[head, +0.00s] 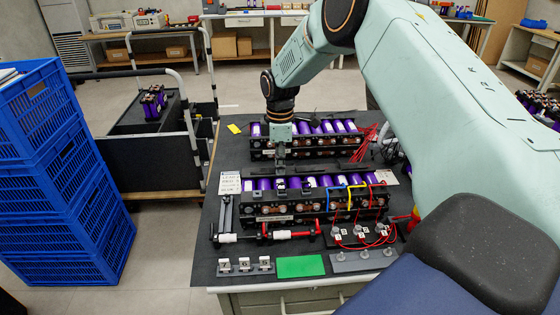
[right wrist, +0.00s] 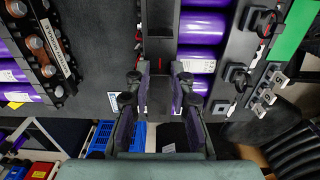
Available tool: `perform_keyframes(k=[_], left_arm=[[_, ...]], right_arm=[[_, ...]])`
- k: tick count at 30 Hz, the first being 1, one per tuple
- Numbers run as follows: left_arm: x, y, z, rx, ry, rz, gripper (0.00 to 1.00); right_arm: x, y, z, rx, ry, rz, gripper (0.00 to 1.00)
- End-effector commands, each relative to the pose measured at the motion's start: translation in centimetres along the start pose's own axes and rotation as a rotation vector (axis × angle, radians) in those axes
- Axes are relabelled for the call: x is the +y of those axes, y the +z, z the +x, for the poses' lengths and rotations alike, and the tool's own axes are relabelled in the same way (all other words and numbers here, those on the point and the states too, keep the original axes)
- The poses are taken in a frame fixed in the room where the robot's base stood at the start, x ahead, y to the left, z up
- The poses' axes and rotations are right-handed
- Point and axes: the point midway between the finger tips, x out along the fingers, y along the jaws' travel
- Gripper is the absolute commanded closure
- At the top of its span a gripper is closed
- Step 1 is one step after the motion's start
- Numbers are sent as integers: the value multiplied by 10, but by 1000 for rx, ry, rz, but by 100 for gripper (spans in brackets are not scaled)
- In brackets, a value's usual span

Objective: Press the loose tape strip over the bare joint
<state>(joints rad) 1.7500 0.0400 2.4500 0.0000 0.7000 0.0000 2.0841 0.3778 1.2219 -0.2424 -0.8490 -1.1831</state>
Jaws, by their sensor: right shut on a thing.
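My right gripper (head: 280,158) points down over the gap between two rows of purple battery cells, in the upper middle of the bench. In the right wrist view the right gripper (right wrist: 158,90) is shut on a dark grey block (right wrist: 159,98) between its fingers. The front battery module (head: 300,208) carries copper busbars with round bolts, and a blue and a yellow bracket-shaped piece. The back module (head: 265,153) is partly behind my gripper. I cannot make out the loose tape strip or the bare joint for certain. My left gripper is out of view.
A black-topped bench (head: 232,290) holds a green mat (head: 300,266), red-handled tools (head: 290,234), numbered posts (head: 245,265) and red leads (head: 375,235). Blue crates (head: 60,190) are stacked at left. A dark cart (head: 150,150) stands beside the bench.

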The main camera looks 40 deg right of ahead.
Motion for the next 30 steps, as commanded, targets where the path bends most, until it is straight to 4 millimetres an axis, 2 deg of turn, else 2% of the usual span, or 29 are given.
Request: perform_keyframes(k=[29,30], left_arm=[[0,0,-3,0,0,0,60],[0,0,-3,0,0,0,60]], right_arm=[[-1,0,3,-1,-4,0,89],[-2,0,3,-1,-4,0,76]])
